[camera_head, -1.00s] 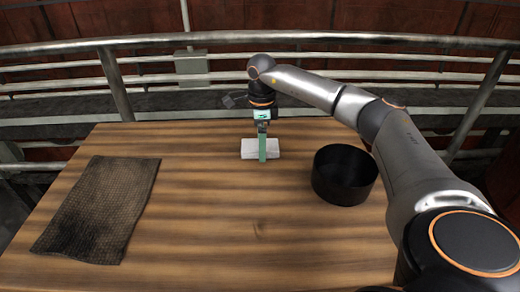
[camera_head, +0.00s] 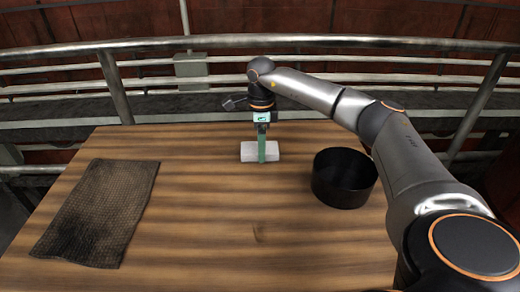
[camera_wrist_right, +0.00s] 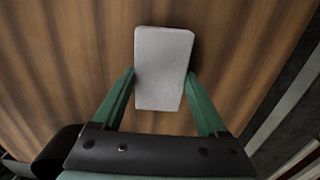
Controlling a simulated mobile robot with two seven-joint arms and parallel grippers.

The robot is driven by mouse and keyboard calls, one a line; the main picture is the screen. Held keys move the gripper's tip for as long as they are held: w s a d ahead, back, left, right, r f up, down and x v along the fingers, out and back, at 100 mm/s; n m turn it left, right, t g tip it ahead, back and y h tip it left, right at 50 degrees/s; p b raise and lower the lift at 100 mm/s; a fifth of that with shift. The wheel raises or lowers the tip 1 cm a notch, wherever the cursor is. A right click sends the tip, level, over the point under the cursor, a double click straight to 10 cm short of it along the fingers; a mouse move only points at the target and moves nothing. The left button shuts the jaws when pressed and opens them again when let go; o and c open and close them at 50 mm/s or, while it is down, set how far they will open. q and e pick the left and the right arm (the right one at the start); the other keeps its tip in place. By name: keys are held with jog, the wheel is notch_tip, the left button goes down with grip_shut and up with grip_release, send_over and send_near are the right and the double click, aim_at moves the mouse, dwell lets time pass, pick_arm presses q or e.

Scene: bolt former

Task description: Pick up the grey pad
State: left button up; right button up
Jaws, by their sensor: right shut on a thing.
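The grey pad (camera_head: 249,152) is a small light block near the far middle of the wooden table. It also shows in the right wrist view (camera_wrist_right: 162,66), lying between the two green fingers. My right gripper (camera_head: 262,158) points down over the pad and is shut on its sides; in the right wrist view its fingertips (camera_wrist_right: 162,74) touch the long edges. The pad looks to be on or very close to the table top; I cannot tell whether there is a gap beneath it. My left gripper is not in view.
A black round bowl (camera_head: 344,190) stands on the table (camera_head: 220,230) to the right of the pad. A dark textured mat (camera_head: 98,212) lies at the left. The front middle of the table is clear. A metal railing (camera_head: 260,40) runs behind the table.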

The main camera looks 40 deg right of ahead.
jog(key=shift+r, duration=0.6)
notch_tip(320, 180, up, 2)
jog(key=shift+a+r+p, duration=0.1)
jog(key=shift+r+p, duration=0.15)
jog(key=shift+p, duration=0.15)
jog(key=s+a+r, duration=0.8)
jog(key=a+r, duration=0.1)
jog(key=a, duration=0.1)
jog(key=shift+s+a+r+p, duration=0.15)
jog(key=shift+s+a+p, duration=0.2)
jog(key=shift+s+p, duration=0.1)
jog(key=shift+w, duration=0.1)
